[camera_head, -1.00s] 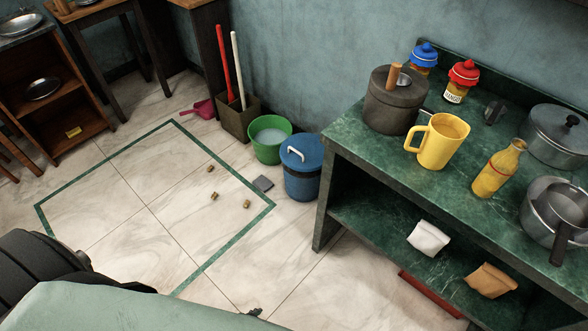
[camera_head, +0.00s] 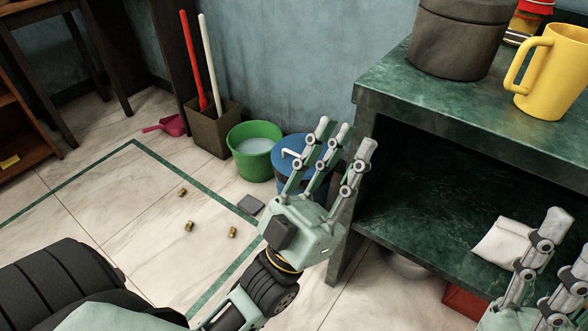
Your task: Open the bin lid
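The blue bin (camera_head: 281,172) stands on the floor between the green bucket and the counter. Its blue lid (camera_head: 288,142) is on, with a white handle (camera_head: 291,153) on top. My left gripper (camera_head: 343,139) is in front of the bin, its fingers pointing up and spread apart, with nothing held. It hides the right part of the lid and much of the bin's body; whether it touches the bin cannot be told. My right gripper (camera_head: 566,238) is at the lower right, partly cut off by the picture edge, fingers apart and seemingly empty.
A green bucket (camera_head: 256,165) of pale liquid stands left of the bin. The green counter (camera_head: 390,95) is close on the right, with a yellow mug (camera_head: 551,75) on top and a white packet (camera_head: 504,241) on its lower shelf.

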